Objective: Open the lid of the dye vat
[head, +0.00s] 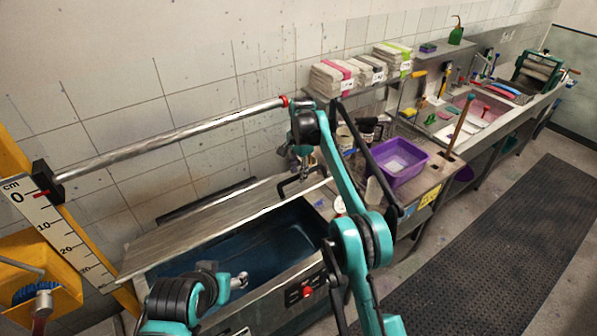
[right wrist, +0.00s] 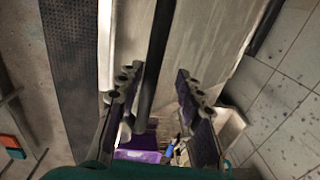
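The dye vat (head: 311,267) is a steel tank at the centre bottom of the head view, with a dark blue inside showing along its front. Its lid (head: 215,222) is a flat grey metal panel over the back part; it also shows as a pale panel in the right wrist view (right wrist: 205,35). My right gripper (head: 300,165) is over the lid's right end, near a dark handle-like piece (head: 286,187). In the right wrist view my right gripper (right wrist: 155,95) is open, with a dark bar (right wrist: 155,60) between its fingers; contact is unclear.
A purple basin (head: 402,166) stands on the counter right of the vat, with jugs beside it. A metal rail (head: 170,145) runs above the lid along the tiled wall. A ruler board (head: 60,235) stands at left. The dark floor mat (head: 490,235) is clear.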

